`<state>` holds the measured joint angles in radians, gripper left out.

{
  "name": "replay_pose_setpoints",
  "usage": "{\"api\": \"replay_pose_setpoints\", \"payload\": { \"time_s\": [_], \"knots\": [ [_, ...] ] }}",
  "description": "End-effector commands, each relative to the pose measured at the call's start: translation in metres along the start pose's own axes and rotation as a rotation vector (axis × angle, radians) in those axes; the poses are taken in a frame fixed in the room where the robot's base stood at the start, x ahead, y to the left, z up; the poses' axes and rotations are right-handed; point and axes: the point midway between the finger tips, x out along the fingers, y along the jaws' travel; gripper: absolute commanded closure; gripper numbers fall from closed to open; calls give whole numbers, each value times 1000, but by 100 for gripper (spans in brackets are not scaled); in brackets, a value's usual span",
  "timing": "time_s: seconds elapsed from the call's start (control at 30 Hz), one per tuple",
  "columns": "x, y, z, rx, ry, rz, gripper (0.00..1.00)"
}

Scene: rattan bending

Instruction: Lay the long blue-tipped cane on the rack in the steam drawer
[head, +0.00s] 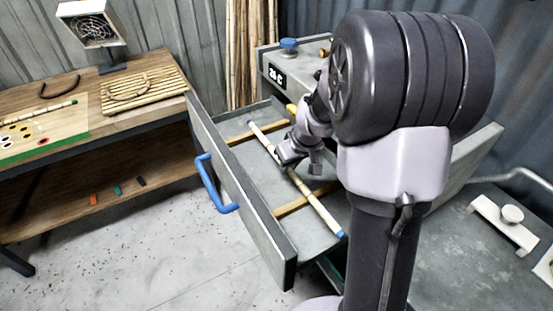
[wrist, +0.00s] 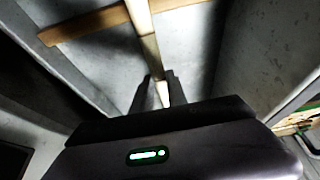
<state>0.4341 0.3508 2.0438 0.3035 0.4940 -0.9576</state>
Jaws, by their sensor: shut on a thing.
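In the wrist view the cane (wrist: 149,45) runs between my fingers (wrist: 160,92) and crosses a rack slat (wrist: 95,22). I cannot tell whether the cane touches the slats.
The drawer's blue handle (head: 211,187) faces left. A wooden workbench (head: 140,112) at the left holds a slatted board with a bent piece, and a green-edged board (head: 45,142). A grey counter (head: 450,230) is at the right. Open floor lies in front of the drawer.

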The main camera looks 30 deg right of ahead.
Motion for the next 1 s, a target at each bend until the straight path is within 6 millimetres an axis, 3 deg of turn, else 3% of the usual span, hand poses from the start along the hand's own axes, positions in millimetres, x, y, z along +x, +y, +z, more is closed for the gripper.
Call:
{"api": "replay_pose_setpoints", "payload": {
  "time_s": [0.1, 0.2, 0.43, 0.6, 0.93, 0.97, 1.0],
  "knots": [
    [20, 4, -36, -3, 0, 0, 100],
    [30, 8, -56, -1, 1, 0, 100],
    [42, 11, -78, -1, 0, 0, 100],
    [76, 11, -64, 0, -1, 0, 100],
    [77, 11, -63, 0, 1, 0, 100],
    [77, 11, -63, 0, 0, 0, 80],
    [76, 11, -63, 0, 0, 0, 72]
  ]
}}
